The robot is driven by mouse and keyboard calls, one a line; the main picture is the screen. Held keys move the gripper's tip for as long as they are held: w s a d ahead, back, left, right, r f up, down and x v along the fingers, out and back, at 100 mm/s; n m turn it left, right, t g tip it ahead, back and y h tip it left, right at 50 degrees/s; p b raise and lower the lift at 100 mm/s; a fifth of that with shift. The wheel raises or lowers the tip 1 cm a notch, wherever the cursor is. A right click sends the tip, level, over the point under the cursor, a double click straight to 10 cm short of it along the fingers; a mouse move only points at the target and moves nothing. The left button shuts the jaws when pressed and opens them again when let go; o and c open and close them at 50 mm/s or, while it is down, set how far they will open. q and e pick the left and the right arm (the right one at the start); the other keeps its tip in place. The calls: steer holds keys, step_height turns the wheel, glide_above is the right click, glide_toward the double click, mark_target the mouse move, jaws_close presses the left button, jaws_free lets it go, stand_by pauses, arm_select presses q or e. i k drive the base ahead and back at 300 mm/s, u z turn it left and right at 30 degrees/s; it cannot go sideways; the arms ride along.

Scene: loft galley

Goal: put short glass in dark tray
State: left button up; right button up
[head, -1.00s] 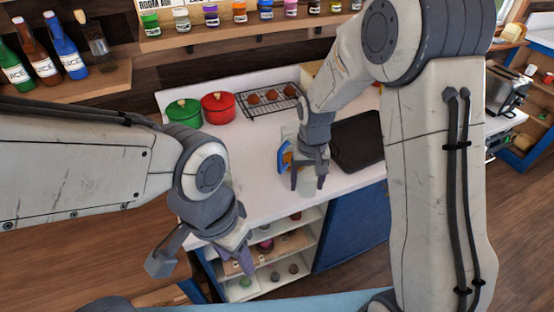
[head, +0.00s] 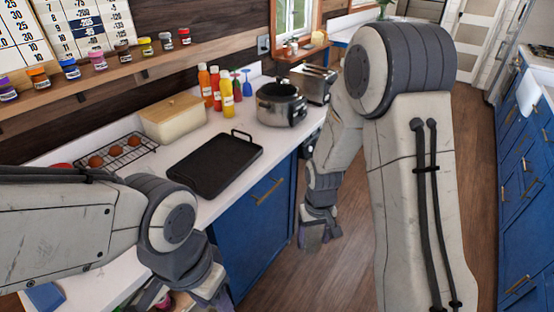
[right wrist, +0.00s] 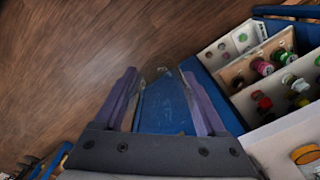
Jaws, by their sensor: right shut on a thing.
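The dark tray (head: 212,166) lies flat and empty on the white counter in the head view, with raised handles. My right gripper (head: 316,236) hangs right of the tray, in front of the blue cabinet and over the floor. In the right wrist view its fingers (right wrist: 163,105) are shut on a clear, see-through thing, which looks like the short glass (right wrist: 160,75). Blue shows through it. The glass cannot be made out in the head view. My left gripper (head: 185,297) is at the bottom edge, partly cut off, with its fingers spread.
Behind the tray stand a bread box (head: 172,118), sauce bottles (head: 216,88) and a grey pot (head: 281,103). A wire rack (head: 117,152) with brown items lies to the left. A toaster (head: 313,83) stands farther right. The wooden floor (head: 290,275) is open.

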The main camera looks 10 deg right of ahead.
mark_target(227, 155)
steer(key=z, duration=1.3)
steer(key=i, duration=2.45)
steer(key=u, duration=1.45)
